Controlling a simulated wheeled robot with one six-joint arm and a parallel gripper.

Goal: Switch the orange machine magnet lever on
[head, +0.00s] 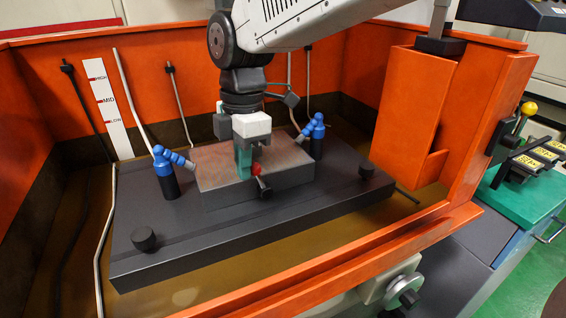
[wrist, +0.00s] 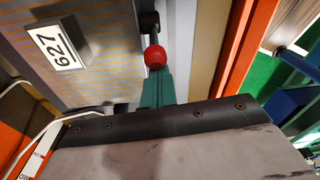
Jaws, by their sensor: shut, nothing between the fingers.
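The magnet lever has a red knob (head: 256,169) and a black lower part (head: 264,187). It sits at the front face of the grey-brown magnet block (head: 285,178) inside the orange machine (head: 340,258). The red knob also shows in the wrist view (wrist: 155,57), with the black part (wrist: 149,22) above it. My gripper (head: 244,172) points down beside the knob, its teal fingers shut with nothing between them. In the wrist view the fingertips (wrist: 156,73) overlap the knob's lower edge. I cannot tell whether they touch it.
Two blue nozzles (head: 172,170) (head: 317,137) stand left and right of the block. The dark plate (head: 225,240) has black knobs at its corners. An orange box (head: 408,128) hangs at the right.

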